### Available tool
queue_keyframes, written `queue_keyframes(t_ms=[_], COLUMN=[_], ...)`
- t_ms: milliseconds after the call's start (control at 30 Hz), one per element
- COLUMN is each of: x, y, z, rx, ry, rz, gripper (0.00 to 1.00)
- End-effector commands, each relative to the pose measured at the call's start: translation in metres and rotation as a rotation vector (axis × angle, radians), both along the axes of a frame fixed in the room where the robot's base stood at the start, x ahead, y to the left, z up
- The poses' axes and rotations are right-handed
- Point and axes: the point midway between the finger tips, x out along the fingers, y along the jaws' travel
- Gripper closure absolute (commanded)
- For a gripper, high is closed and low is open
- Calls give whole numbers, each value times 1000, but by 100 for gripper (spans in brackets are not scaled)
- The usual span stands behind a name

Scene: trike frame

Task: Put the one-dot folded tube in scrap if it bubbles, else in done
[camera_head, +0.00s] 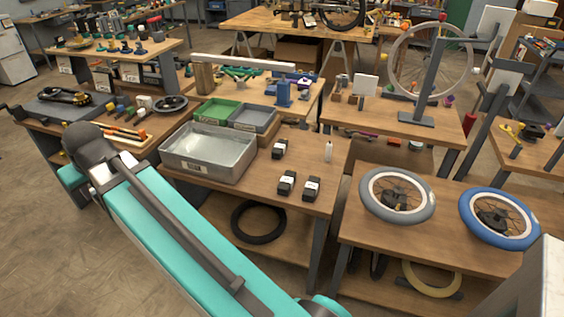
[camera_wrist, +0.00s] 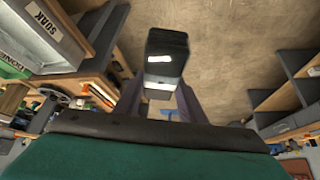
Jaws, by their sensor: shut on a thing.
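In the wrist view my gripper (camera_wrist: 160,95) is shut on a black folded tube (camera_wrist: 168,45) with a white band. Brown floor shows behind the tube; I cannot make out dots on it. The metal tub labelled SOAK (camera_wrist: 42,32) is at the upper left, apart from the tube, with the green DONE tray (camera_wrist: 10,66) below it. In the head view stand the grey metal tub (camera_head: 208,168), the green tray (camera_head: 203,113) and a grey tray (camera_head: 262,115), whose label is unreadable. My gripper is not visible there.
Wheels (camera_head: 397,196) lie on the bench to the right. The bench front is mostly bare.

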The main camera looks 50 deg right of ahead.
Motion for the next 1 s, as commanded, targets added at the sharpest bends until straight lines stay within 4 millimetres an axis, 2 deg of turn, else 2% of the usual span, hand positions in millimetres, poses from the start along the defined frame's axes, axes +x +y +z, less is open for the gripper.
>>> queue_keyframes(t_ms=[367, 567, 767, 1000], x=[1, 5, 14, 21], y=[-16, -37, -84, -156], z=[0, -4, -14, -29], rx=[0, 0, -2, -3], ry=[0, 2, 9, 17], rz=[-22, -40, -73, -123], gripper=[89, 89, 89, 89])
